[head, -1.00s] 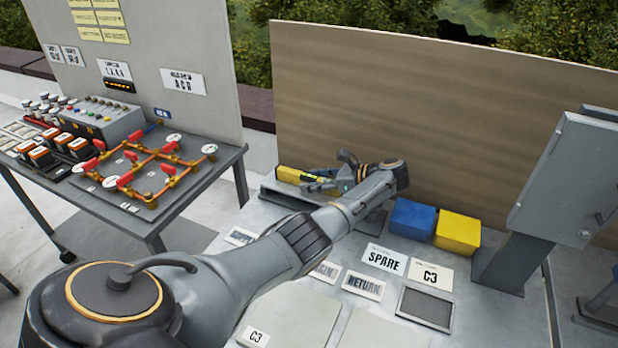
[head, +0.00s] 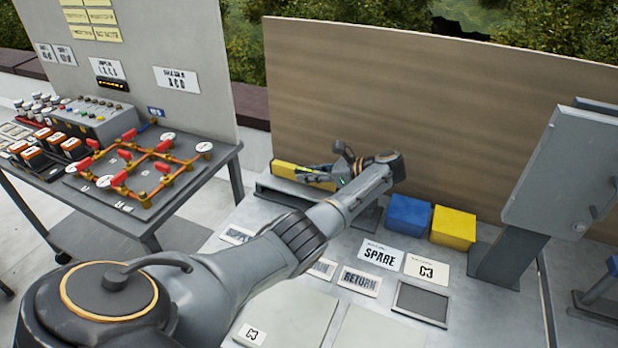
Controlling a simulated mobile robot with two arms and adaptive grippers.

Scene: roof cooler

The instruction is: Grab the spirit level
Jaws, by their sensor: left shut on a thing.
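The spirit level is a yellow bar (head: 291,170) at the back left of the grey work table, close to the brown board. My left gripper (head: 318,177) is shut on the level, near its right part. The level appears slightly above a dark grey holder (head: 283,195). My right gripper is not in view.
A blue box (head: 409,215) and a yellow box (head: 453,228) stand right of my wrist. A grey cabinet on a post (head: 562,170) stands at the right. Labels such as SPARE (head: 380,255) lie in front. A side table (head: 190,190) with red-valved pipes stands left.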

